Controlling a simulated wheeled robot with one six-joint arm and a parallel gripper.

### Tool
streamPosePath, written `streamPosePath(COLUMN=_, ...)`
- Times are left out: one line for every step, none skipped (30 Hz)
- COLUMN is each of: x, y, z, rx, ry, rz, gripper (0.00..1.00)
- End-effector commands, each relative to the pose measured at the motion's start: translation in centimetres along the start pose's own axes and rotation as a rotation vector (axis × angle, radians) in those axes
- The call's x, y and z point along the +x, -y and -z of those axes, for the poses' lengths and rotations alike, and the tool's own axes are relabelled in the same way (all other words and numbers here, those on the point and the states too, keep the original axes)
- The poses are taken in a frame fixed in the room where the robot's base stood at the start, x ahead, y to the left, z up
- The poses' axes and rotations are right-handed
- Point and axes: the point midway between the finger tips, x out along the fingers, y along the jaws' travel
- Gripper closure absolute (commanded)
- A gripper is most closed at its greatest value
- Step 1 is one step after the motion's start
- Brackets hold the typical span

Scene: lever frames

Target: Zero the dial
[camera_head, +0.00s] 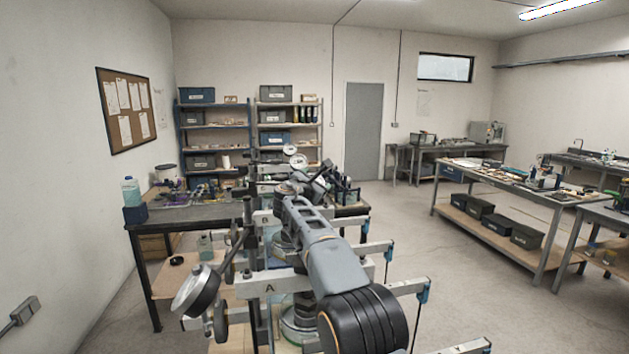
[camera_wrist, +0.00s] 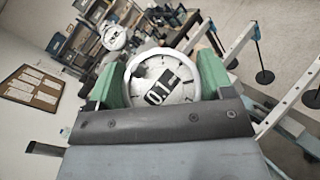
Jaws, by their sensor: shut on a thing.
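A round white dial (camera_wrist: 176,88) with a pale rim sits between the green fingers of my gripper (camera_wrist: 162,80) in the wrist view. The fingers are shut on it from both sides. In the head view my arm reaches away over the lever frames, and the gripper and held dial are hard to make out there. Small white dials (camera_head: 298,161) show near the arm's far end.
Lever frames with pale bars (camera_head: 410,287) and blue end pieces surround my arm. A large tilted gauge (camera_head: 196,290) stands at front left. A dark workbench (camera_head: 190,213) with a bottle (camera_head: 130,190) is at left. Open floor (camera_head: 450,260) lies to the right.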

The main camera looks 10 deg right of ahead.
Motion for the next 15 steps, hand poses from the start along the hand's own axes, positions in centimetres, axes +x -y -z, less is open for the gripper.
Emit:
streamPosePath(x=-0.01, y=-0.56, z=-0.68, rx=0.027, ry=-0.004, rz=0.037, gripper=0.5)
streamPosePath(x=0.01, y=-0.56, z=-0.72, rx=0.049, ry=-0.004, rz=0.063, gripper=0.5)
streamPosePath(x=0.02, y=-0.55, z=-0.79, rx=0.077, ry=-0.003, rz=0.099, gripper=0.5)
streamPosePath(x=0.04, y=-0.5, z=-0.71, rx=0.1, ry=-0.002, rz=0.129, gripper=0.5)
streamPosePath(x=0.04, y=-0.43, z=-0.61, rx=0.126, ry=-0.001, rz=0.16, gripper=0.5)
streamPosePath(x=0.06, y=-0.15, z=-0.22, rx=0.149, ry=0.001, rz=0.186, gripper=0.5)
streamPosePath(x=0.07, y=-0.02, z=-0.09, rx=0.16, ry=0.003, rz=0.201, gripper=0.5)
streamPosePath(x=0.06, y=0.02, z=-0.08, rx=0.171, ry=0.003, rz=0.212, gripper=0.5)
streamPosePath(x=0.03, y=0.06, z=-0.09, rx=0.182, ry=0.004, rz=0.226, gripper=0.5)
streamPosePath(x=0.02, y=0.09, z=-0.04, rx=0.19, ry=0.003, rz=0.235, gripper=0.5)
streamPosePath(x=-0.01, y=0.12, z=-0.07, rx=0.196, ry=0.003, rz=0.243, gripper=0.5)
streamPosePath(x=-0.03, y=0.12, z=-0.1, rx=0.202, ry=0.003, rz=0.25, gripper=0.5)
streamPosePath(x=-0.05, y=0.13, z=-0.1, rx=0.205, ry=0.002, rz=0.254, gripper=0.5)
streamPosePath(x=-0.06, y=0.15, z=-0.07, rx=0.208, ry=0.001, rz=0.258, gripper=0.5)
streamPosePath(x=-0.07, y=0.18, z=-0.05, rx=0.21, ry=0.0, rz=0.261, gripper=0.5)
